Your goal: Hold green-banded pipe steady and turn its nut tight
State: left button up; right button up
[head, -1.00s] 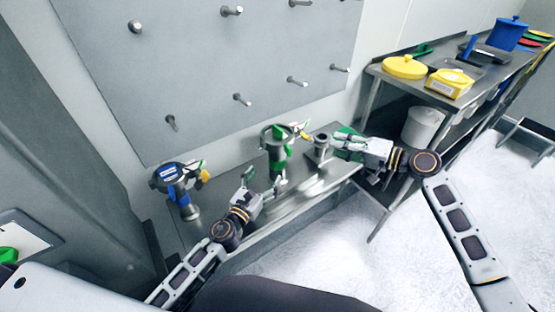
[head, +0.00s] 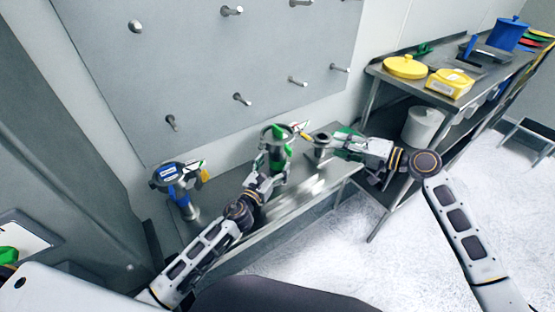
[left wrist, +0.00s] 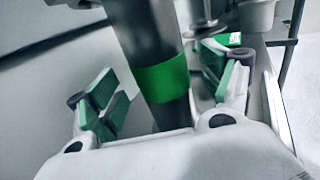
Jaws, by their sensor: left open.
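The green-banded pipe (head: 277,152) stands upright on the metal bench in the head view. Its green band (left wrist: 161,80) shows close up in the left wrist view. My left gripper (head: 268,176) is open, with its green-padded fingers (left wrist: 170,95) on either side of the pipe and a gap visible on both sides. My right gripper (head: 338,142) is beside a short grey metal fitting (head: 321,141) to the right of the pipe. Its fingertips are too small to judge. The nut cannot be told apart clearly.
A blue-banded pipe (head: 180,190) stands on the bench (head: 215,218) to the left. A grey pegboard (head: 205,75) with several pegs rises behind. A shelf at right holds yellow containers (head: 404,66) and a blue pot (head: 507,34). The bench front is clear.

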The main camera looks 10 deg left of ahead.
pick_arm(q)
jog(key=shift+x, duration=1.75)
jog(key=shift+c, duration=0.3)
